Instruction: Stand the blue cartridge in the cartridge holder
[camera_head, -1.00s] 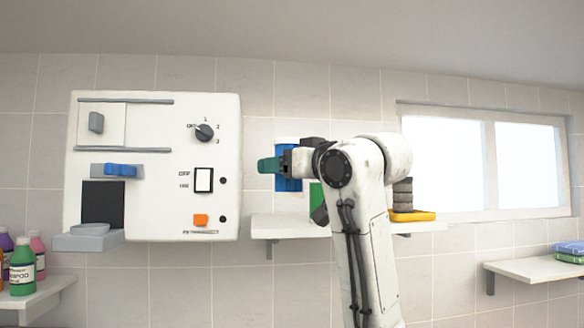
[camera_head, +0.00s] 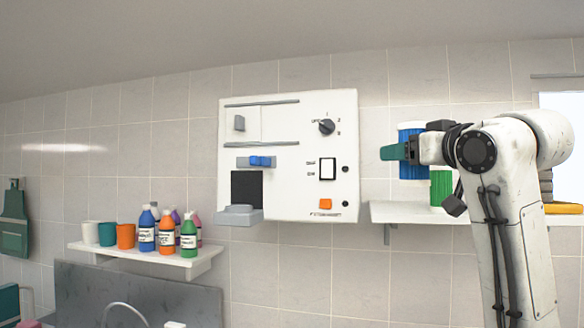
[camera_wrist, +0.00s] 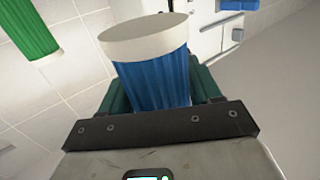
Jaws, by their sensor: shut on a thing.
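My gripper (camera_head: 402,150) is shut on the blue cartridge (camera_head: 411,170), a ribbed blue cylinder with a white end. In the wrist view the blue cartridge (camera_wrist: 155,82) stands between the green fingers (camera_wrist: 160,88), its white end away from the palm. In the head view it is upright, right of the white wall panel. A grey round-topped ledge (camera_head: 239,215) sits under a dark recess at the panel's lower left; it looks like the cartridge holder, but I cannot be sure. It appears empty.
A green cartridge (camera_head: 440,186) stands at the right-hand shelf (camera_head: 410,213). Cups and several bottles fill the left shelf (camera_head: 130,252). A grey board and tap are below.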

